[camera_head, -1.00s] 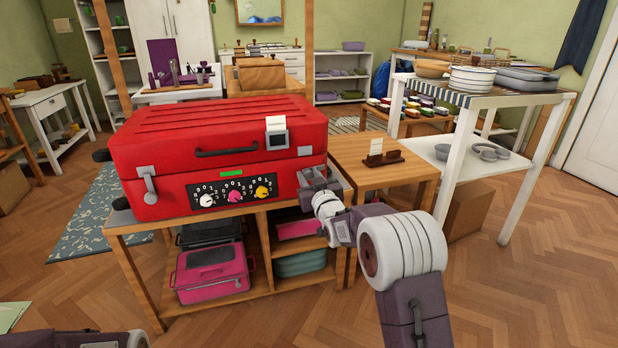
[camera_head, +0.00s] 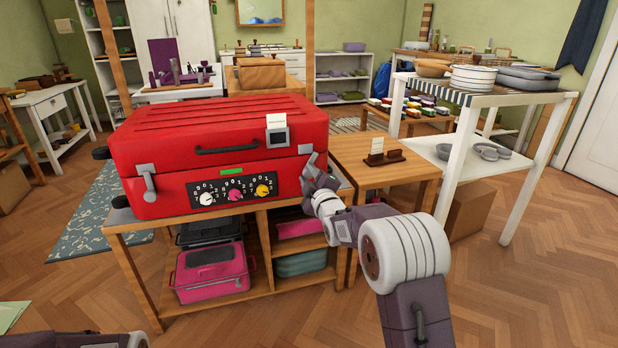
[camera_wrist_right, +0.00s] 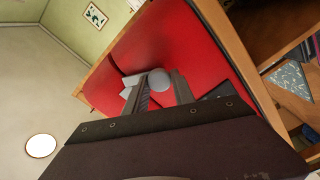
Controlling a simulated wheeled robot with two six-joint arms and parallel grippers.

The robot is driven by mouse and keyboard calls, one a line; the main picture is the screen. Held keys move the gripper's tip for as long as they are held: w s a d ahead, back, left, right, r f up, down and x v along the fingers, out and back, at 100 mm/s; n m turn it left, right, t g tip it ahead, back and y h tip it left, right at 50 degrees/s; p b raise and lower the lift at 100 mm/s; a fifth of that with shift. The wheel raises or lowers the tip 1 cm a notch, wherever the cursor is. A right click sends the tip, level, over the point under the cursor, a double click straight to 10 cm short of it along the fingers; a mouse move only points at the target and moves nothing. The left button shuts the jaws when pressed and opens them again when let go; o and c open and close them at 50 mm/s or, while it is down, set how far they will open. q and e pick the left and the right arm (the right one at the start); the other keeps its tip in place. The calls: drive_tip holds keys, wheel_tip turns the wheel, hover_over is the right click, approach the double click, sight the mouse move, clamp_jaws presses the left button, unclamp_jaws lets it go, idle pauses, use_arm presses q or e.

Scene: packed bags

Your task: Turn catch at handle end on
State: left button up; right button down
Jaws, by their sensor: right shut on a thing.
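A red suitcase (camera_head: 225,165) lies on a wooden stand, its dark carrying handle (camera_head: 227,149) on the front. The left catch (camera_head: 149,183) has a grey lever hanging down below its plate. The right catch's plate (camera_head: 305,149) is at the front's right end. My right gripper (camera_head: 311,174) is at this catch, just below the plate, and hides part of it. In the right wrist view its fingers (camera_wrist_right: 158,90) are closed around the catch's round grey knob (camera_wrist_right: 159,81). Of my left arm only a piece shows at the bottom left; its gripper is out of view.
Three dials (camera_head: 235,190) and a green strip sit on the suitcase front. A small wooden table (camera_head: 400,165) with a card holder stands close on the right, and a white shelf (camera_head: 455,165) beyond it. The floor in front is clear.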

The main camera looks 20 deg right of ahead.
drive_tip(key=n+b, duration=0.1)
drive_tip(key=n, duration=0.4)
drive_tip(key=shift+f+n, duration=0.15)
drive_tip(key=shift+n, duration=0.25)
idle(0.4)
drive_tip(key=c, duration=1.1)
unclamp_jaws()
drive_tip(key=shift+s, duration=0.1)
